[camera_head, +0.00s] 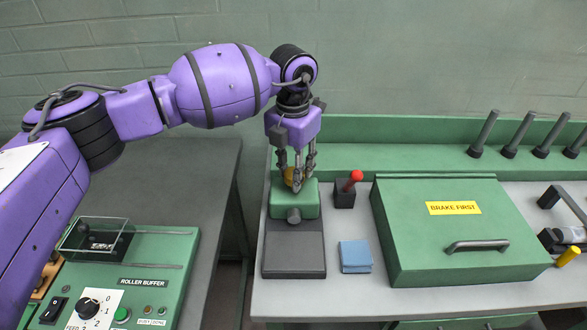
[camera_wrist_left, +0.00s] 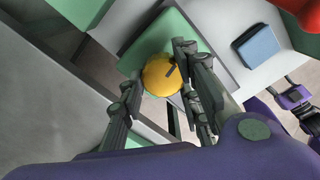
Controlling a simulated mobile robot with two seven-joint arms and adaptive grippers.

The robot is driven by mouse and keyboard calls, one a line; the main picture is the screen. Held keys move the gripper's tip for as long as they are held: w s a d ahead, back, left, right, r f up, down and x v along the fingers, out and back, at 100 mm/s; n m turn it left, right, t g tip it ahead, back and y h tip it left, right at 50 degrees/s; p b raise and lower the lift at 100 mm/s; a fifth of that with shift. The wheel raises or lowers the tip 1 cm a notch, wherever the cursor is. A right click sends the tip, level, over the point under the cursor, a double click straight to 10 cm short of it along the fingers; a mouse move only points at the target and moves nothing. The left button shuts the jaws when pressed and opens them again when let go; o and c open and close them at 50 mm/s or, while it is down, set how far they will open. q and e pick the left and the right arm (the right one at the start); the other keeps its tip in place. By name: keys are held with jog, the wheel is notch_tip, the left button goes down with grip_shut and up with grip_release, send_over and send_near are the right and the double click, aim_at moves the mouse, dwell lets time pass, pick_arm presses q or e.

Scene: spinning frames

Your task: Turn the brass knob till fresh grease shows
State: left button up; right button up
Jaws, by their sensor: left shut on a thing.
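The brass knob (camera_head: 289,175) sits on top of a green block (camera_head: 309,197), which stands on a dark base plate. In the left wrist view the knob (camera_wrist_left: 160,77) is a round yellow-orange cap with a short dark mark at its upper right. My left gripper (camera_head: 296,185) comes down from above and is shut on the knob, with fingers (camera_wrist_left: 160,88) on both sides. The fingers hide part of the knob. I cannot make out any grease around it. A purple part with dark fingers at the right of the left wrist view looks like my right gripper (camera_wrist_left: 288,94); its jaws are unclear.
A red-tipped lever (camera_head: 354,182) stands close to the right of the block. A blue folded cloth (camera_head: 356,257) lies in front of it. A large green box (camera_head: 455,220) labelled BRAKE FIRST fills the bench to the right. A control panel (camera_head: 165,262) stands at the lower left.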

pick_arm(q)
jog(key=m, duration=0.3)
jog(key=shift+w+a+f, duration=0.15)
jog(key=shift+a, duration=0.05)
jog(key=shift+m, duration=1.6)
jog(key=shift+w, duration=0.1)
jog(key=shift+d, duration=0.1)
jog(key=o, duration=1.1)
jog(key=shift+w, duration=0.1)
jog(key=shift+c, duration=0.2)
jog(key=shift+r, duration=0.2)
jog(key=shift+d+r, duration=0.1)
jog(key=shift+r, duration=0.15)
notch_tip(320, 180, up, 11)
jog(key=shift+r, duration=0.15)
